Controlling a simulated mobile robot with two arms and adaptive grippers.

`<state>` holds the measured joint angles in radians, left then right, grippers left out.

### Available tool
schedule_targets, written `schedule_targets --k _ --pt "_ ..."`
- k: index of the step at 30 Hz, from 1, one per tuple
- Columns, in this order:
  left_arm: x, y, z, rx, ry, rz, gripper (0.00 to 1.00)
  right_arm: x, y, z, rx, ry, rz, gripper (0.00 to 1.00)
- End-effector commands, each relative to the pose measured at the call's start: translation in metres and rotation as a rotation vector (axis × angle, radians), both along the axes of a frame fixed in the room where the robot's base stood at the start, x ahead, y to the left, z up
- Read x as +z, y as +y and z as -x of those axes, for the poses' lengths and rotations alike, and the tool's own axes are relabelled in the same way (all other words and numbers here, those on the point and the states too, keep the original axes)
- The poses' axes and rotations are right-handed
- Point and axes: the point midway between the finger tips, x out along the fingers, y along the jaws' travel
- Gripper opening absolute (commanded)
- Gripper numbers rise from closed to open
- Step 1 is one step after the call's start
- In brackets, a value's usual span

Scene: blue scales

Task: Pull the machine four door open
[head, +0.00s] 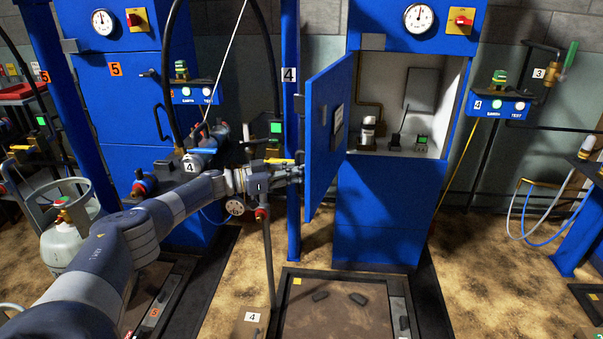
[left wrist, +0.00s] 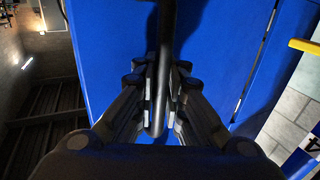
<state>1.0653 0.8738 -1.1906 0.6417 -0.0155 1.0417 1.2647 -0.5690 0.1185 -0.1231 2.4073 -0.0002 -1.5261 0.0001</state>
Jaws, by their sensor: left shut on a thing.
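Machine four's blue cabinet (head: 379,205) stands right of centre in the head view. Its blue door (head: 325,165) is swung out to the left on its left side, and the pale interior shows a metal canister (head: 368,133) and small fittings. My left gripper (head: 297,173) is at the door in the head view. In the left wrist view, my left gripper (left wrist: 163,85) is shut on a dark bar handle (left wrist: 166,42), with the blue door panel (left wrist: 110,50) behind it. My right gripper is in neither view.
Machine five's blue cabinet (head: 119,95) stands to the left, with a grey gas cylinder (head: 70,235) near it. A blue post (head: 291,60) stands beside the open door. A scale platform (head: 335,315) lies on the floor in front. Hoses hang at the right.

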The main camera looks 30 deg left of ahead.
Motion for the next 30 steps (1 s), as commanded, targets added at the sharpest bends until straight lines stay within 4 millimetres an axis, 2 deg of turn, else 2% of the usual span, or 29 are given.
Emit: schedule_targets --k 1,2,3,5,6,15,19,30 --pt "-0.009 -0.001 0.004 -0.011 0.014 -0.008 0.00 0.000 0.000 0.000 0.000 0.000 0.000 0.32" --pt "-0.008 -0.001 0.004 -0.011 0.014 -0.008 0.00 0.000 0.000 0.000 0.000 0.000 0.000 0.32" --pt "-0.008 -0.001 0.004 -0.011 0.014 -0.008 0.14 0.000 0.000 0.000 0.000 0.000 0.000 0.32" --pt "-0.008 -0.001 0.004 -0.011 0.013 -0.008 0.28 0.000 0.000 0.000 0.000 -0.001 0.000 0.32" --pt "-0.007 -0.001 0.004 -0.010 0.012 -0.007 0.31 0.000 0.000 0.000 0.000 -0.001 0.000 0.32" --pt "-0.003 0.000 0.002 -0.005 0.005 -0.003 0.31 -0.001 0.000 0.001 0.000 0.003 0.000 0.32" --pt "-0.003 0.006 0.008 -0.004 0.005 -0.003 0.31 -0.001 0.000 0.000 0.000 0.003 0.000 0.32" --pt "-0.004 0.058 0.063 -0.001 0.009 -0.005 0.31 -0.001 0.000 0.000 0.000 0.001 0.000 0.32"
